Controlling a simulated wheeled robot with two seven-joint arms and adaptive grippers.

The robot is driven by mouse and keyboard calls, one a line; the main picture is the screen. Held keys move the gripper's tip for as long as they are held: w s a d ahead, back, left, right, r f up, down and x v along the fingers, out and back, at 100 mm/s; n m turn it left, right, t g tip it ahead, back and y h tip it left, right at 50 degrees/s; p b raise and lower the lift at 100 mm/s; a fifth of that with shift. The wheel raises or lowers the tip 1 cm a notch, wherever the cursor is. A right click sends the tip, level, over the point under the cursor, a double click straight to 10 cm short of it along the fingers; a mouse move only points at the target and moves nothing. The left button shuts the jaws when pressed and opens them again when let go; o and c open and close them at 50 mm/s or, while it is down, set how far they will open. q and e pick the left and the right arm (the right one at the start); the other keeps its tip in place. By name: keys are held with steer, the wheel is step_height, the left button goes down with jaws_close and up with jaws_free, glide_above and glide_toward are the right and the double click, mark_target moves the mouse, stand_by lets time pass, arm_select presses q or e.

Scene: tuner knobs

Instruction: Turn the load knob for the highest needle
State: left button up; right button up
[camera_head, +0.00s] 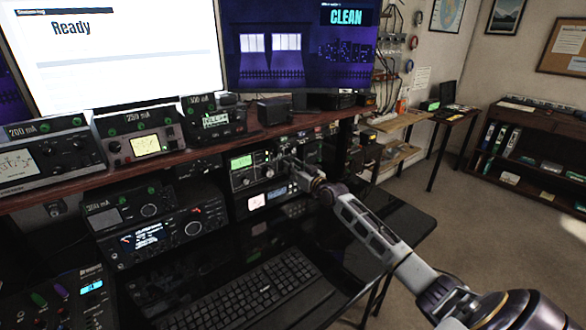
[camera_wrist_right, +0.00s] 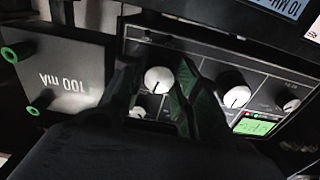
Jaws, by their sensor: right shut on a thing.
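The tuner (camera_head: 243,179) is a dark unit with a lit green display (camera_head: 241,161), under the wooden shelf in the head view. In the right wrist view its face appears upside down, with the green display (camera_wrist_right: 257,125) at right. A white round knob (camera_wrist_right: 158,80) with a dark pointer mark sits between the fingers of my right gripper (camera_wrist_right: 160,90), which is shut on it. A second white knob (camera_wrist_right: 236,96) is free to its right. The knob labels and any needle are too small to read. In the head view my right gripper (camera_head: 287,166) hides part of the tuner. My left gripper is out of view.
A panel marked 100 mA (camera_wrist_right: 60,75) stands beside the tuner in the wrist view. A smaller knob (camera_wrist_right: 137,112) is close to one finger. A keyboard (camera_head: 245,292) lies on the desk below. Several radios (camera_head: 140,143) stand on the wooden shelf.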

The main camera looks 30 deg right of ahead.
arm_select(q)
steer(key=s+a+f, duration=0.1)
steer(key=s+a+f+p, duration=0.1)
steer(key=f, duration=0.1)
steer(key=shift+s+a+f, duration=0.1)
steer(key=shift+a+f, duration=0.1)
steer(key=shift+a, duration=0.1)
arm_select(e)
steer(key=m, duration=0.5)
